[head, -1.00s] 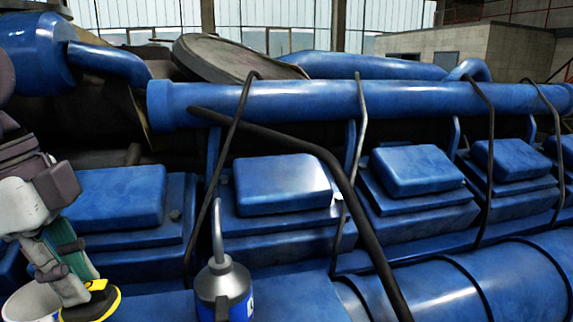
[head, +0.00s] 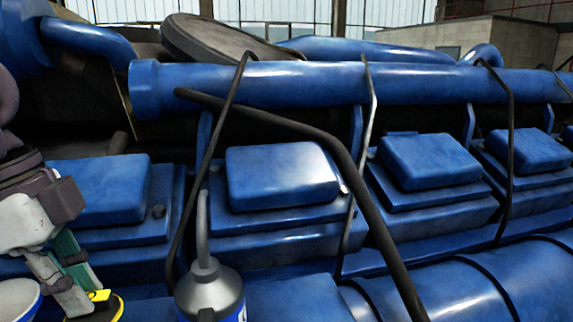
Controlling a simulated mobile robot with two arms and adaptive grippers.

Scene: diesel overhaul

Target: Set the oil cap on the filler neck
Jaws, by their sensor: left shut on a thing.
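My left gripper (head: 82,288) is at the lower left of the head view. It is shut on a yellow and black round cap (head: 101,311), which looks like the oil cap. The cap's lower part is cut off by the bottom edge. The gripper and cap are in front of the blue engine (head: 106,190), left of an oil can. I cannot make out the filler neck in this view. My right gripper is not in view.
A grey and blue oil can (head: 210,290) with an upright spout stands at the bottom centre-left. Dark thin pipes (head: 345,180) cross in front of the blue rocker covers (head: 281,177).

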